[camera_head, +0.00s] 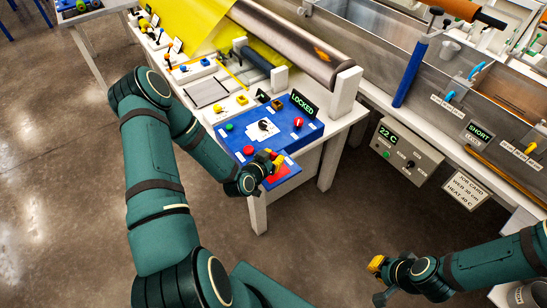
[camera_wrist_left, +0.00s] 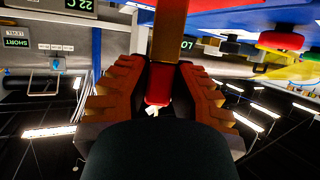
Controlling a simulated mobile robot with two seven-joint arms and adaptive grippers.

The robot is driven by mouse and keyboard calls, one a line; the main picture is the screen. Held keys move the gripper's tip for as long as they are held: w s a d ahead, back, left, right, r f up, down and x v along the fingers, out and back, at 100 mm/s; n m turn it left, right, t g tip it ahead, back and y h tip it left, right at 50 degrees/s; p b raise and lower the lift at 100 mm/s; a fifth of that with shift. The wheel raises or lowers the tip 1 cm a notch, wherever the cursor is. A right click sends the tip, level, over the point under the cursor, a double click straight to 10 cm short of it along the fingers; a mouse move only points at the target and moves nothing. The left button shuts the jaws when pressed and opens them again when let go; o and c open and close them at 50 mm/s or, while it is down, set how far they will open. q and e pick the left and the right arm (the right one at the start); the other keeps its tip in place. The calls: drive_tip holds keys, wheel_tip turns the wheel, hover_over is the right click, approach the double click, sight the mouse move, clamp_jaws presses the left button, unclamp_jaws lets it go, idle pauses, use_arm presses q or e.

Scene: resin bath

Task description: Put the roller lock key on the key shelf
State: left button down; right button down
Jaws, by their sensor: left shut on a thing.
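My left gripper (camera_head: 274,158) is at the front edge of the blue control panel (camera_head: 265,131), over a small blue shelf (camera_head: 287,176) with a red patch on it. In the left wrist view, the left gripper (camera_wrist_left: 157,85) has its orange fingers closed on a red piece, which I take to be the roller lock key (camera_wrist_left: 158,88). In the head view the key is mostly hidden by the gripper. I cannot tell whether it touches the shelf. My right gripper (camera_head: 376,264) is low over the floor at the right, away from the bench, with no held thing visible.
The panel bears a green button, a red knob (camera_head: 298,122) and a sign reading LOCKED (camera_head: 303,104). A red button (camera_head: 248,150) is close to my left gripper. A metal roller (camera_head: 290,42) is behind. A grey 22 C control box (camera_head: 407,147) hangs at right. Open floor lies in front.

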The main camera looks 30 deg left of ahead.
use_arm(q)
drive_tip(key=shift+f, duration=0.15)
drive_tip(key=c, duration=1)
unclamp_jaws()
drive_tip(key=shift+o, duration=0.2)
drive_tip(key=shift+r, duration=0.3)
drive_tip(key=v, duration=1.2)
drive_tip(key=s+d+f+n+g+h, duration=0.1)
drive_tip(key=d+g, duration=0.4)
drive_tip(key=d, duration=0.6)
drive_tip(key=s+d+f+n+g+h, duration=0.1)
drive_tip(key=d+f+g, duration=0.4)
drive_tip(key=d, duration=0.6)
drive_tip(key=s+g+h, duration=0.1)
drive_tip(key=s, duration=0.1)
drive_tip(key=shift+s+f+h, duration=0.25)
drive_tip(key=shift+s+h, duration=0.15)
